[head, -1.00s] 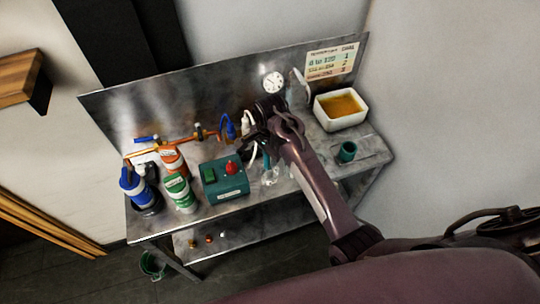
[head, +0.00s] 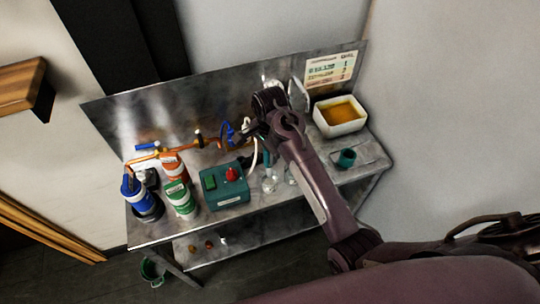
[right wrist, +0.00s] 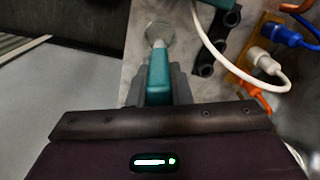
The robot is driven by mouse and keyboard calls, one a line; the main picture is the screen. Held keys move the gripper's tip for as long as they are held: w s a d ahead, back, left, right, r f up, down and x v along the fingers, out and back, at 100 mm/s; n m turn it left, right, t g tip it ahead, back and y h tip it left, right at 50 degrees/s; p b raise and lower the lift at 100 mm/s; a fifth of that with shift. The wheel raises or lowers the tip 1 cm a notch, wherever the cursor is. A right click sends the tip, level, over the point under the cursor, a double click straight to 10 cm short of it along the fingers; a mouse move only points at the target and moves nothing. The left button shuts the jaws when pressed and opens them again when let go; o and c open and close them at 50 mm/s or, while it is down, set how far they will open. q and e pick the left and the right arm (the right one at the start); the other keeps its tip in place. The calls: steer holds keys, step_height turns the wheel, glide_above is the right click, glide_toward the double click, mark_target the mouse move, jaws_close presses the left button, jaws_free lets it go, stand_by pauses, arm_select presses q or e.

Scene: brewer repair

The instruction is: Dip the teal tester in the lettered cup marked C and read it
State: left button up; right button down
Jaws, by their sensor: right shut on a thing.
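My right gripper (right wrist: 158,98) is shut on the teal tester (right wrist: 159,76), which points away from the wrist. A pale, clear faceted cup or tip (right wrist: 160,33) shows at the tester's far end; I cannot tell whether they touch. Small clear cups (head: 268,184) stand on the bench below the gripper, beside the teal box. Their letters are too small to read, so I cannot tell which is C. The tester's reading does not show. My left gripper is out of view.
A teal box with a red knob (head: 225,186) and several bottles (head: 180,199) stand left on the metal bench (head: 240,217). A white tub of amber liquid (head: 340,116) and a teal holder (head: 346,159) are right. A white cable (right wrist: 213,45) runs close to the tester.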

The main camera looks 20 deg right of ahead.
steer(key=shift+r, duration=1.7)
stand_by(1.0)
steer(key=shift+f+t, duration=0.1)
steer(key=shift+t, duration=0.6)
steer(key=shift+f+t+b, duration=0.15)
steer(key=shift+t+b, duration=0.15)
steer(key=shift+t, duration=0.5)
steer(key=t+b, duration=0.2)
steer(key=shift+s+d+t, duration=0.1)
steer(key=shift+s+t, duration=0.05)
steer(key=shift+t, duration=0.15)
steer(key=shift+r+t, duration=0.3)
steer(key=shift+t, duration=0.1)
steer(key=shift+w, duration=0.2)
